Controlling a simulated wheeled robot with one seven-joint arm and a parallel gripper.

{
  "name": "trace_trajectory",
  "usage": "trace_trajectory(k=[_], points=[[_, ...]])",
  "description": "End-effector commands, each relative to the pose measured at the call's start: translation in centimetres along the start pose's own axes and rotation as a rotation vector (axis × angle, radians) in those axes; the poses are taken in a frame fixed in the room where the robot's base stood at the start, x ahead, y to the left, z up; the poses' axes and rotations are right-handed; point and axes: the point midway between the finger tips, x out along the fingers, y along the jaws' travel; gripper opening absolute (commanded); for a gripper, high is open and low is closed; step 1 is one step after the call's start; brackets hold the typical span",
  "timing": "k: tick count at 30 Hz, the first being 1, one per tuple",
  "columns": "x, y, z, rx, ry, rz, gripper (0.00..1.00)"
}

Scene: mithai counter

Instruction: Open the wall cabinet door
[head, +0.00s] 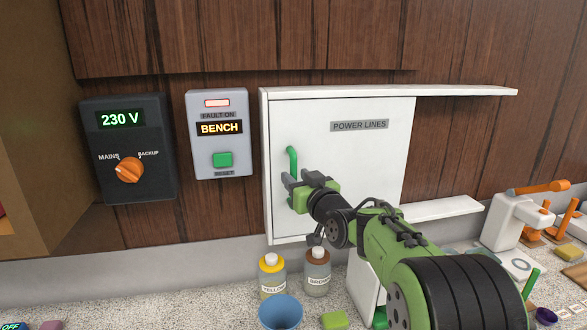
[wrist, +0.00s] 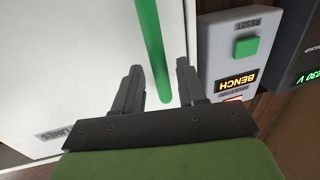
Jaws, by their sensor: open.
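The white wall cabinet (head: 266,215) has a flat white door (head: 350,160) labelled POWER LINES. The door stands at the left end of the cabinet and looks shut. Its upright green handle (head: 291,160) is near the door's left edge; its lower part is hidden by my gripper in the head view. My gripper (head: 289,191) is open at the handle's lower part. In the wrist view the green handle (wrist: 150,45) appears between the two open fingers (wrist: 158,78). I cannot tell whether the fingers touch it.
White rails (head: 465,91) extend right from the cabinet. A fault box (head: 237,165) and a dark switch box (head: 160,180) hang to the left.

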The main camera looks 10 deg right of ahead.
Motion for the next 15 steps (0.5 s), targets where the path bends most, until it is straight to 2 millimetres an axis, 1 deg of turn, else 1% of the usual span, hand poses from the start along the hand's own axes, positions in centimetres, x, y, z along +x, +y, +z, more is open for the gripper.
trace_trajectory(k=[1, 3, 5, 8, 13, 14, 15], points=[[0.9, 0.0, -0.2, 0.001, -0.002, -0.001, 0.41], [1.8, 0.0, -0.1, 0.001, -0.002, -0.001, 0.41], [2.3, 0.0, -0.1, 0.000, -0.001, -0.001, 0.41], [2.6, 0.0, 0.0, 0.000, -0.002, 0.000, 0.41], [2.5, 0.0, 0.1, 0.000, -0.002, 0.000, 0.41], [2.5, 0.0, 0.1, 0.000, -0.002, 0.000, 0.38], [2.5, 0.0, 0.1, 0.000, -0.002, 0.000, 0.31]])
